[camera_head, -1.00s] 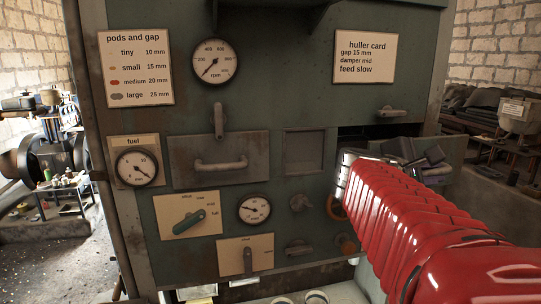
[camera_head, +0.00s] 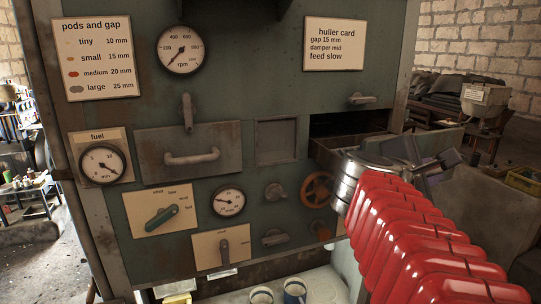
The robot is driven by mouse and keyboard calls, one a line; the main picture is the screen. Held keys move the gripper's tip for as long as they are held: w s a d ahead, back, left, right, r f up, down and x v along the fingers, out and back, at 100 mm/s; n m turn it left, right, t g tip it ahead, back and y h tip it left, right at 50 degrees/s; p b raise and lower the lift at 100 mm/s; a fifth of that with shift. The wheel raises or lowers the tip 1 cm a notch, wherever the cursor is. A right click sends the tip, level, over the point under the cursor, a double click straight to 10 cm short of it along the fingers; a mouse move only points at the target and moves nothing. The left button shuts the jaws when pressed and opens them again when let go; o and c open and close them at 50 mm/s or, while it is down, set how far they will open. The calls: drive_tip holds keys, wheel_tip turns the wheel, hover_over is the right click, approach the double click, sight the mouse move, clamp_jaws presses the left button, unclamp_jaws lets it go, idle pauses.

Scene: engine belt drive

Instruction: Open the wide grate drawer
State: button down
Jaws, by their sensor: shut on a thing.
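On the right of the green machine front, a drawer (camera_head: 335,152) stands pulled out, with a dark opening above it. Part of its green front panel (camera_head: 447,137) shows behind my gripper. My gripper (camera_head: 430,160) is at the outer side of that panel and is shut, apparently on the drawer's handle, which is hidden by the jaws and wrist. A second, wide drawer-like panel (camera_head: 222,136) with a bar handle (camera_head: 192,157) is flush in the machine at left. No label on either names the grate.
A lever handle (camera_head: 362,99) sits above the opening. An orange handwheel (camera_head: 317,190) and several knobs lie below it, close to my arm. Cups (camera_head: 294,290) stand low in front. A yellow crate (camera_head: 524,180) is at far right.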

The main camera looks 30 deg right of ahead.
drive_tip(key=c, duration=1.7)
unclamp_jaws()
drive_tip(key=shift+c, duration=0.2)
drive_tip(key=shift+a, duration=0.1)
drive_tip(key=v, duration=1.3)
drive_tip(key=shift+a, duration=0.25)
drive_tip(key=shift+r, duration=0.1)
